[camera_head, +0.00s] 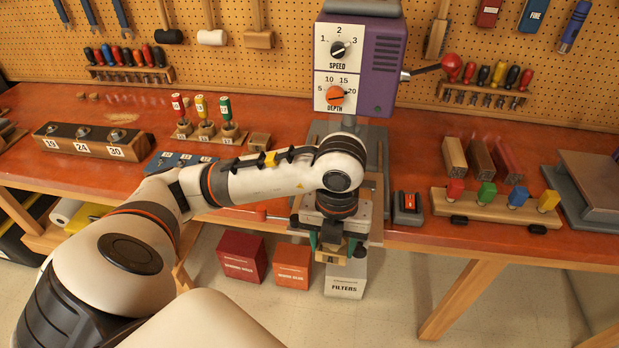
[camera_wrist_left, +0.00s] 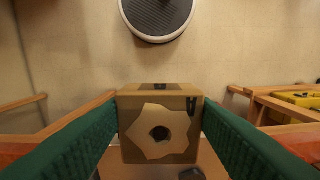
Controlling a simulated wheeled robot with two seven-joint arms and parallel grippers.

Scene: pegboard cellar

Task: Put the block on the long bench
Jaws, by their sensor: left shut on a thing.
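My left gripper (camera_head: 331,247) is in front of the bench's front edge, below the drill press, with its fingers pointing down. Its green fingers are shut on a tan-brown block (camera_wrist_left: 160,146), which has a pale star-shaped mark around a dark hole on its face. In the head view the block (camera_head: 329,256) is small and partly hidden between the fingers. The long bench (camera_head: 285,124) has an orange-red top and runs along the pegboard wall. My right gripper is not in view.
A purple drill press (camera_head: 377,60) stands mid-bench. Screwdrivers in a rack (camera_head: 205,135), a numbered socket block (camera_head: 95,142) and a coloured-peg board (camera_head: 495,209) occupy the top. Red (camera_head: 242,258), orange (camera_head: 292,266) and white (camera_head: 345,282) boxes stand on the floor below.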

